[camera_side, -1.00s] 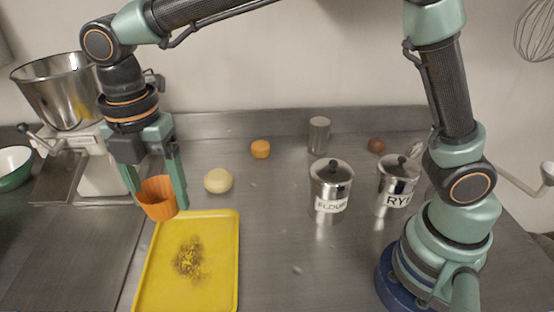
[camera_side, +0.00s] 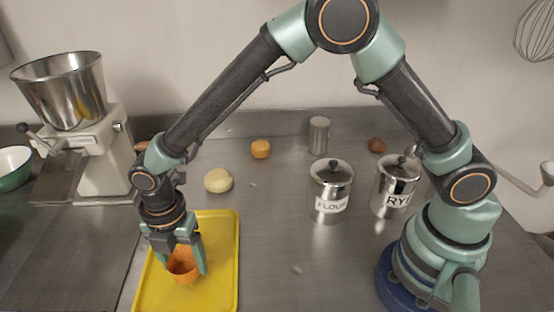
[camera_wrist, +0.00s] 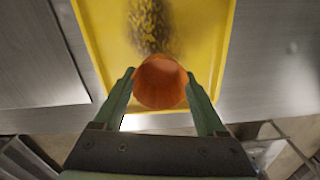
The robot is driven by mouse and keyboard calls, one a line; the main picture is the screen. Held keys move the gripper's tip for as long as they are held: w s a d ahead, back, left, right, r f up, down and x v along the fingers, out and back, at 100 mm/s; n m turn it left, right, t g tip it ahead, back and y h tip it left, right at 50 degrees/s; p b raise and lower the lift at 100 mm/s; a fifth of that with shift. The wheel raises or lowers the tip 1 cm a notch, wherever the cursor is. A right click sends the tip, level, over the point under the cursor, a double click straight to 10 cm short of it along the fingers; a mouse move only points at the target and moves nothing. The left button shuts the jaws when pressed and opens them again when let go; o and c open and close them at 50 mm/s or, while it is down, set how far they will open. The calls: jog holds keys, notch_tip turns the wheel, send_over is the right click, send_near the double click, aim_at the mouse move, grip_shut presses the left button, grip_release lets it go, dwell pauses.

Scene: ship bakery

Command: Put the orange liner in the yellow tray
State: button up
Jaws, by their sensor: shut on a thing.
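The orange liner (camera_side: 183,268) is a small fluted cup. My gripper (camera_side: 187,272) is shut on it, one finger on each side, and holds it over the yellow tray (camera_side: 222,240). In the side view the liner looks low over the tray; I cannot tell whether it touches the tray's floor. In the wrist view the liner (camera_wrist: 160,82) sits between my fingertips (camera_wrist: 160,88), near one edge of the yellow tray (camera_wrist: 205,35). Dark crumbs (camera_wrist: 150,25) lie on the tray beyond it; in the side view the arm and liner hide most of them.
A pale dough ball (camera_side: 218,180) lies just behind the tray. An orange piece (camera_side: 261,149), a metal cylinder (camera_side: 319,134), a brown ball (camera_side: 376,145), a flour canister (camera_side: 331,190) and a rye canister (camera_side: 397,187) stand farther back. A mixer (camera_side: 95,150) is at left.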

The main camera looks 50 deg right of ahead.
jog(key=shift+f, duration=1.2)
jog(key=shift+f, duration=0.15)
jog(key=o, duration=0.7)
notch_tip(320, 180, up, 12)
jog(key=d+r+m+t, duration=0.2)
jog(key=d+r+m, duration=0.75)
jog(key=d, duration=0.35)
jog(key=s+d+r+m+t, duration=0.2)
jog(key=s+d+m, duration=0.5)
jog(key=d+m, duration=0.7)
jog(key=shift+s+d+r+m+t, duration=0.15)
jog(key=shift+d+m+t, duration=0.25)
jog(key=shift+m+t, duration=0.4)
